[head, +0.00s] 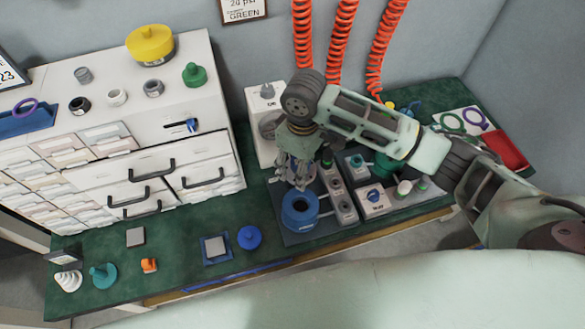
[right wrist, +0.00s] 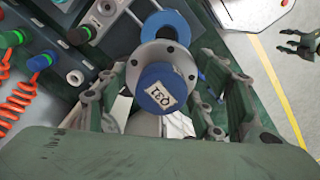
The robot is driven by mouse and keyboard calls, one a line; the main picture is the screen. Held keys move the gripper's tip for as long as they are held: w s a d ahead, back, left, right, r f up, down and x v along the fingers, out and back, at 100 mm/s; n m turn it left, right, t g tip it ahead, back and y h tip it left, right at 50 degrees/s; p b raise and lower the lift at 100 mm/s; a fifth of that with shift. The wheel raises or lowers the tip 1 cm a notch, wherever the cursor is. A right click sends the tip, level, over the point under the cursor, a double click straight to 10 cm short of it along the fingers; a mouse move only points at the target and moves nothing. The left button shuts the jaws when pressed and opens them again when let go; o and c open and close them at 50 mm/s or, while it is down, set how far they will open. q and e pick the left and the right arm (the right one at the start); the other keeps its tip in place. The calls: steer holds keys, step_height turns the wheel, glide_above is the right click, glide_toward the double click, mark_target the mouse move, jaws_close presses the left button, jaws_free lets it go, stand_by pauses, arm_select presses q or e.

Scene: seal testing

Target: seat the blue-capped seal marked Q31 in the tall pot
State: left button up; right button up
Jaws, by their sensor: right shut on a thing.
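My right gripper (head: 295,183) is shut on the blue-capped seal marked Q31. In the right wrist view the seal's cap (right wrist: 165,88) shows its white Q31 label between the fingers (right wrist: 165,100), above a grey round flange with bolt holes. The seal is hard to make out in the head view. A blue pot with a round dark opening (head: 300,212) stands on a dark base plate just below my right gripper. Its blue rim (right wrist: 170,25) shows beyond the flange in the right wrist view, partly hidden. My left gripper (right wrist: 300,43) is at that view's right edge, fingers apart and empty.
A valve panel (head: 375,197) stands right of the pot. A blue disc (head: 250,237) and a blue-edged square pad (head: 215,248) lie left of it. A white drawer cabinet (head: 140,170) fills the left. Red coiled hoses (head: 340,40) hang behind my right arm.

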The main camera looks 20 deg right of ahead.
step_height(320, 180, down, 4)
steer(key=n+p, duration=0.4)
steer(key=n, duration=0.1)
steer(key=shift+s+d+f+p, duration=0.1)
steer(key=shift+d+f+p, duration=0.1)
steer(key=shift+p, duration=0.1)
arm_select(q)
step_height(320, 180, up, 8)
steer(key=w+d+p, duration=0.1)
steer(key=p, duration=0.1)
arm_select(e)
steer(key=f+n+b, duration=0.1)
steer(key=f, duration=0.1)
steer(key=f+n+b, duration=0.1)
steer(key=f+b, duration=0.1)
steer(key=f, duration=0.1)
steer(key=s+f+b, duration=0.1)
steer(key=f+b, duration=0.1)
steer(key=shift+s+a+f+n, duration=0.1)
steer(key=shift+a+f+n, duration=0.05)
steer(key=shift+f+n, duration=0.25)
arm_select(q)
steer(key=shift+d+f+b, duration=0.15)
steer(key=shift+f+b, duration=0.45)
steer(key=shift+f, duration=2.2)
arm_select(e)
steer(key=shift+f, duration=0.45)
arm_select(q)
steer(key=shift+a+r, duration=0.15)
steer(key=shift+a, duration=0.05)
